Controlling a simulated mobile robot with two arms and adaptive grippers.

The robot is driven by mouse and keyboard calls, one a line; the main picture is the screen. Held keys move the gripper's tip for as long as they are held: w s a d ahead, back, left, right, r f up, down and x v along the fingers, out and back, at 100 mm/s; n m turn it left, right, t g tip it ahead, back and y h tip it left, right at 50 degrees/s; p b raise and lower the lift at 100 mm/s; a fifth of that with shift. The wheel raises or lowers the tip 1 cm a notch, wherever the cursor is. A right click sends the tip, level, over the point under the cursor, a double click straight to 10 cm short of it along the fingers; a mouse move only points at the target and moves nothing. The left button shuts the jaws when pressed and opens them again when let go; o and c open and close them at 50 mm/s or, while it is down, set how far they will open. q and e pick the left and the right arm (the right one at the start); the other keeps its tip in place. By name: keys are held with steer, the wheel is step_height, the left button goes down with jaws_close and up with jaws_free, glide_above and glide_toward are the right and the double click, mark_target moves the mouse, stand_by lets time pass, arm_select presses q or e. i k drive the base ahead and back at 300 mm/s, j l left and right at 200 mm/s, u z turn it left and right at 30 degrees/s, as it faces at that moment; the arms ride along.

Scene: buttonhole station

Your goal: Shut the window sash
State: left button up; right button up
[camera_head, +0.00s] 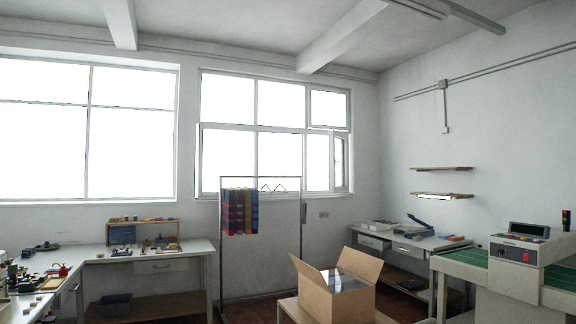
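The right-hand window (276,129) is set in the back wall and has several panes in a pale frame. Its window sash (341,161) is at the lower right corner. The sash looks swung out of the plane of the frame, so it appears ajar; how far is hard to tell at this distance. No handle is clear at this size. Neither my left nor my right gripper is in view.
An open cardboard box (337,285) is on a low table in front. Workbenches (160,250) line the left, with a desk (405,240) and a machine (522,255) at right.

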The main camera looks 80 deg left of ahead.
mark_target(333, 134)
steer(key=u, duration=2.5)
steer(key=i+u, duration=0.3)
steer(key=i, duration=0.3)
steer(key=i+l+u, duration=0.1)
steer(key=i+u, duration=0.15)
steer(key=i, duration=0.35)
steer(key=i+j+u, duration=0.1)
steer(key=i+u, duration=0.2)
steer(key=i, duration=0.6)
steer(key=i+u, duration=0.25)
steer(key=i, duration=2.35)
steer(key=i+z, duration=0.35)
steer(key=i, duration=0.25)
steer(key=i+j+z, duration=0.1)
steer(key=i+z, duration=0.2)
steer(key=i, duration=0.3)
steer(key=i+j+z, duration=0.35)
steer(key=i, duration=0.2)
steer(key=i+l+z, duration=0.25)
steer(key=z, duration=0.15)
steer(key=i+l+z, duration=0.1)
steer(key=i+z, duration=0.75)
steer(key=i+j+z, duration=0.15)
steer(key=i+z, duration=0.25)
steer(key=i+u, duration=0.1)
steer(key=i, duration=0.5)
steer(key=i+l, duration=0.1)
steer(key=i, duration=0.5)
steer(key=i+l+u, duration=0.15)
steer(key=i, duration=0.45)
